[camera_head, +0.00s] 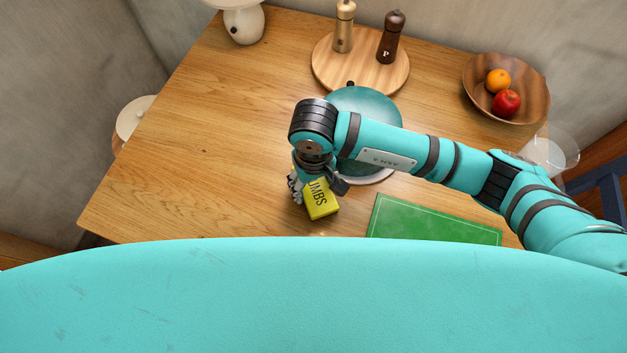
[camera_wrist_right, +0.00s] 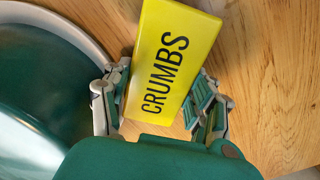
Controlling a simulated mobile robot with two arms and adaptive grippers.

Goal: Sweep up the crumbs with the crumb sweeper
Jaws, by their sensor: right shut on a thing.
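The crumb sweeper is a yellow block (camera_head: 321,203) lettered CRUMBS, low over or on the wooden table near its front edge; I cannot tell whether it touches the wood. My right gripper (camera_head: 318,186) reaches down over it and is shut on it. In the right wrist view the sweeper (camera_wrist_right: 172,58) sits between the two fingers of the gripper (camera_wrist_right: 158,103), with its lettered face towards the camera. I cannot make out any crumbs for certain; a tiny dark speck shows on the wood left of the arm. My left gripper is not in view.
A teal round dish (camera_head: 365,104) with a pale rim stands right beside the sweeper, partly behind my arm. A green mat (camera_head: 430,220) lies right. A round board (camera_head: 361,80) with two mills, a fruit bowl (camera_head: 525,95) and a glass (camera_head: 548,152) stand farther off. The table's left is clear.

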